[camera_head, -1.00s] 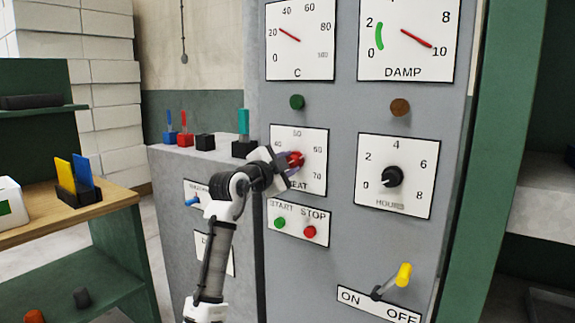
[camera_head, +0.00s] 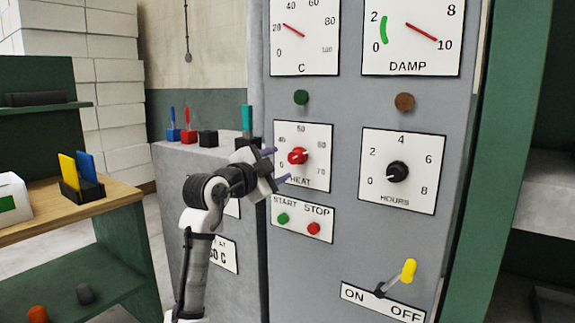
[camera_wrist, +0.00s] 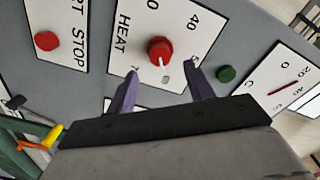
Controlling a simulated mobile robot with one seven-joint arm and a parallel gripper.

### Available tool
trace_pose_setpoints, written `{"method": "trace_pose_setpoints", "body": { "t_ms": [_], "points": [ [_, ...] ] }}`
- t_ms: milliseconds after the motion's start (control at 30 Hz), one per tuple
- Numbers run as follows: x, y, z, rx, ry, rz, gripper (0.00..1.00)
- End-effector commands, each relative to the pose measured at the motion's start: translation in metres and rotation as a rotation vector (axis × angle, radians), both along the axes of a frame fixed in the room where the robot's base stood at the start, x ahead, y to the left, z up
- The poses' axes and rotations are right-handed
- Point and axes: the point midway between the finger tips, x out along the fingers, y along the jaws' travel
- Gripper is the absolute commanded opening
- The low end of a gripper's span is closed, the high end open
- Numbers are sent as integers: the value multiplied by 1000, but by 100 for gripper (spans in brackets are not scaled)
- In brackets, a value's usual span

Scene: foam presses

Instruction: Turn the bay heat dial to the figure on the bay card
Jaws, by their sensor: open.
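The red heat dial (camera_head: 298,155) sits on a white plate marked HEAT on the grey press front. Its white pointer points right, between 60 and 70, seemingly nearer 60. The dial also shows in the wrist view (camera_wrist: 160,49). My gripper (camera_head: 276,165) is open and empty, just left of the dial and apart from it. In the wrist view its purple fingers (camera_wrist: 161,70) point toward the dial, with nothing between them. A white card (camera_head: 224,256) on the lower grey box is partly hidden by my arm; it ends in "0 C", with the first digit unclear.
START and STOP buttons (camera_head: 299,222) are below the dial. The black HOURS dial (camera_head: 398,172) is to the right, and a yellow-tipped ON/OFF lever (camera_head: 407,272) is lower right. A green lamp (camera_head: 301,97) is above. Small coloured items stand on the grey box (camera_head: 168,152).

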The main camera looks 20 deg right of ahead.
Motion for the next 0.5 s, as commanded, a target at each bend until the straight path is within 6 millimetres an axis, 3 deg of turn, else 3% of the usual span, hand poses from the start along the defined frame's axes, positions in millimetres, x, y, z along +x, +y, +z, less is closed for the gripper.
{"method": "trace_pose_setpoints", "body": {
  "t_ms": [233,500],
  "points": [
    [-31,40,-1,0,0,3,53],
    [-43,56,0,0,0,1,53]
  ]
}}
